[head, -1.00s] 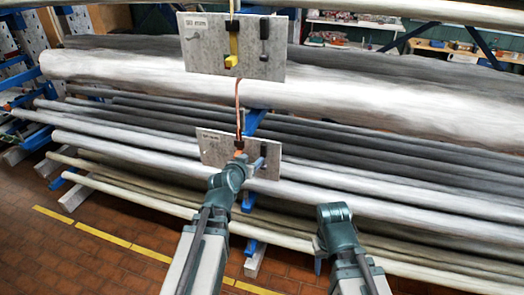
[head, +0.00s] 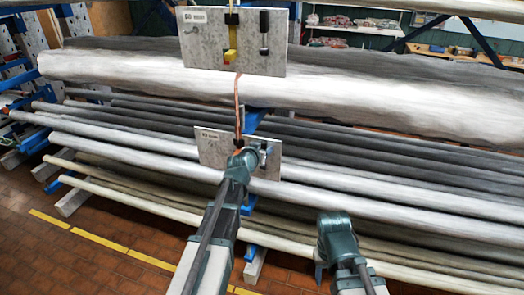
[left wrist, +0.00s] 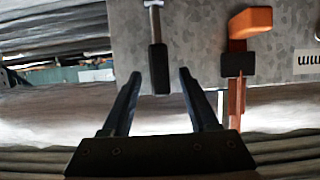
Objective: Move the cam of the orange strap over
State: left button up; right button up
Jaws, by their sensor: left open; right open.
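The lower grey plate (head: 212,150) carries the orange strap (head: 238,105), which runs up from it to the upper plate. In the left wrist view, the cam (left wrist: 250,22) is an orange block at the strap's end, by a black buckle (left wrist: 238,64). A lever with a black grip (left wrist: 159,68) is on the same plate, left of the cam. My left gripper (left wrist: 160,74) is open. The black grip shows between its fingertips; depth is unclear. The cam is outside, right of the fingers. In the head view my left wrist hides the cam. My right gripper (head: 320,272) is low and mostly hidden.
The upper plate (head: 196,55) carries a yellow cam (head: 230,54) and a black-gripped lever (head: 264,35). Long wrapped rolls (head: 400,105) lie on the rack behind. A yellow floor line (head: 110,242) crosses the brick floor at lower left.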

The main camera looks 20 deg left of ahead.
pick_arm(q)
jog(key=shift+c, duration=0.3)
grip_shut()
dwell(1.1)
